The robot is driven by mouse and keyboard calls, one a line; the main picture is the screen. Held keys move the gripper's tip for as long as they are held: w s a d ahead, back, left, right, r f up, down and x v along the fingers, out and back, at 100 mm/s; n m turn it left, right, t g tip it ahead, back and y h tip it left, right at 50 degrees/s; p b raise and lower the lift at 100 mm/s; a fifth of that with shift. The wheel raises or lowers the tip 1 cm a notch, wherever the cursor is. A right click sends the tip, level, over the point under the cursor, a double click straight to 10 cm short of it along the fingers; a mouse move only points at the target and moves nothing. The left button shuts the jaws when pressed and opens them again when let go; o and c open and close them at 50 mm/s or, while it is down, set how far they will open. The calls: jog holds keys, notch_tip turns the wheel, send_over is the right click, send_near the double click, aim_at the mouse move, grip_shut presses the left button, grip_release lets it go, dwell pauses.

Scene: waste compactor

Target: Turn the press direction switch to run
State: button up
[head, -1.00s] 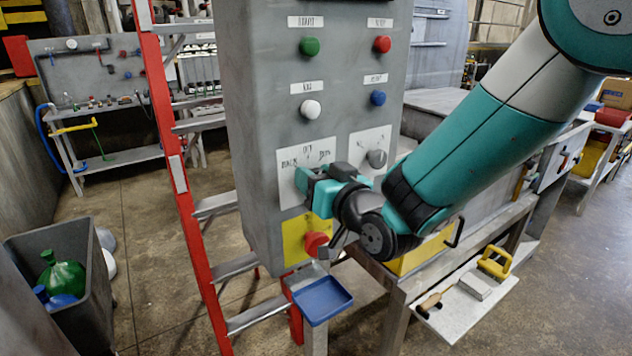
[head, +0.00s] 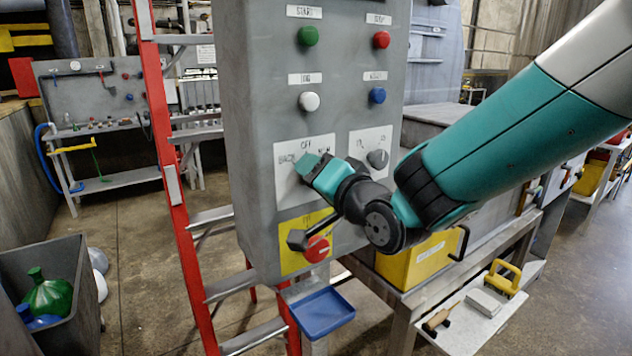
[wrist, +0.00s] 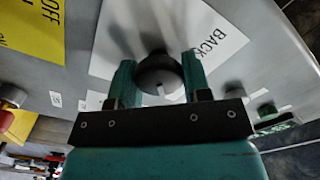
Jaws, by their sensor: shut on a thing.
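The press direction switch is a round dark knob (wrist: 160,75) on a white plate (head: 284,193) marked BACK, OFF and RUN on the grey control panel (head: 245,110). My gripper (head: 308,168) is at this plate. In the wrist view, the two teal fingers of my gripper (wrist: 159,80) stand on either side of the knob and are shut on it. A small light mark shows on the knob. The BACK label lies beside the right finger there. In the head view the knob is hidden by my gripper, so I cannot tell which label it points to.
A second grey knob (head: 377,159) sits on a white plate to the right. A red knob (head: 317,249) on a yellow plate is just below my gripper. Green (head: 308,36), red, white and blue buttons are above. A red ladder (head: 180,180) stands at the left.

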dwell(0.3)
jog(key=o, duration=0.9)
jog(key=b+v, duration=1)
jog(key=v, duration=0.7)
jog(key=shift+s+d+b, duration=0.2)
jog(key=shift+b, duration=0.15)
